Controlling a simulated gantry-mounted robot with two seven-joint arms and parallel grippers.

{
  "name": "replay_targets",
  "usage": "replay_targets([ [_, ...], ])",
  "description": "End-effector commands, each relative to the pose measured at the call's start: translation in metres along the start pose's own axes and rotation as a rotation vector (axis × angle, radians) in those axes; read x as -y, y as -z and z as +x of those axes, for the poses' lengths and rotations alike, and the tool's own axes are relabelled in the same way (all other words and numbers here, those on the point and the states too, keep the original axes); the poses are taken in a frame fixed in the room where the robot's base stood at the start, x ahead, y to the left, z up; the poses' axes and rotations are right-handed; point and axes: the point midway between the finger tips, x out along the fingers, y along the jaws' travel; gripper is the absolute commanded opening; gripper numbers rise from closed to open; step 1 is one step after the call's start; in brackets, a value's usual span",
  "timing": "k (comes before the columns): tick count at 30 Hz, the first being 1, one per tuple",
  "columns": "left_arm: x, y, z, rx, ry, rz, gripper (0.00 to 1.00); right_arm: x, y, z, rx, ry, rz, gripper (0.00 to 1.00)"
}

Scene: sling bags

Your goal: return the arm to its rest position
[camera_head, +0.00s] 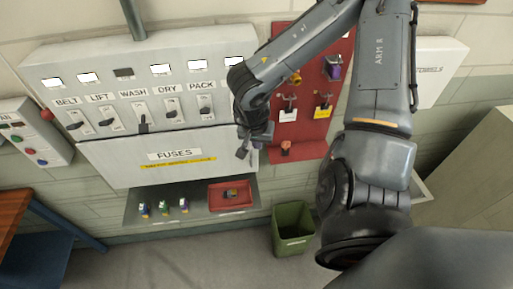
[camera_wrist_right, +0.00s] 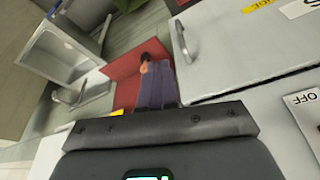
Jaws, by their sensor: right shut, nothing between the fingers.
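My right gripper (camera_head: 243,152) hangs at the end of my right arm in front of the fuse panel's upper right corner, beside the red board. Its fingers are shut and empty. In the right wrist view the closed fingers (camera_wrist_right: 152,84) show side by side, with an orange-tipped item on the red board behind them. The right arm reaches in from the upper right of the head view, bent at the elbow. My left gripper is not in view.
A grey switch cabinet (camera_head: 150,58) has several levers above the fuses panel (camera_head: 120,165). The red board (camera_head: 312,122) holds tools on hooks. Below, a shelf has several small fuses and a red tray (camera_head: 216,205). A green bin (camera_head: 292,228) stands on the floor.

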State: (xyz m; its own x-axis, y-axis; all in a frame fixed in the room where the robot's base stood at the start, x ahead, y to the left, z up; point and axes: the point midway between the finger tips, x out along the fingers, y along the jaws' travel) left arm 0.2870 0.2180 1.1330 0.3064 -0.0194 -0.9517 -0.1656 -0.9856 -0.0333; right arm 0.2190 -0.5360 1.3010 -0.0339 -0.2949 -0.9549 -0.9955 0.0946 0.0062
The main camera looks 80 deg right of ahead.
Motion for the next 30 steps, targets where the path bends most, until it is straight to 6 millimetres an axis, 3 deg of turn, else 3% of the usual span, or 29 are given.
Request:
replay_targets([
  [8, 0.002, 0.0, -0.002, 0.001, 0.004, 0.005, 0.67, -0.007, -0.001, -0.011, 0.002, -0.022, -0.008, 0.0],
  [11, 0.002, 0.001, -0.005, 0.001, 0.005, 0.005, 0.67, -0.014, -0.02, 0.002, 0.054, -0.06, -0.033, 0.0],
  [14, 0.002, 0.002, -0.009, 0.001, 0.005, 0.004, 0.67, -0.021, -0.054, 0.019, 0.142, -0.099, -0.072, 0.0],
  [17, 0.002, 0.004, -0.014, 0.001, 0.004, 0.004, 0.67, -0.031, -0.102, 0.035, 0.267, -0.141, -0.116, 0.0],
  [22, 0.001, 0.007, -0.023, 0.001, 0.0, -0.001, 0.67, -0.049, -0.206, 0.047, 0.541, -0.172, -0.167, 0.0],
  [26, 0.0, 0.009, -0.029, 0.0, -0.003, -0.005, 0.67, -0.054, -0.283, 0.037, 0.742, -0.152, -0.136, 0.0],
  [30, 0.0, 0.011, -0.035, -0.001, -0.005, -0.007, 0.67, -0.05, -0.357, 0.013, 0.939, -0.128, 0.013, 0.0],
])
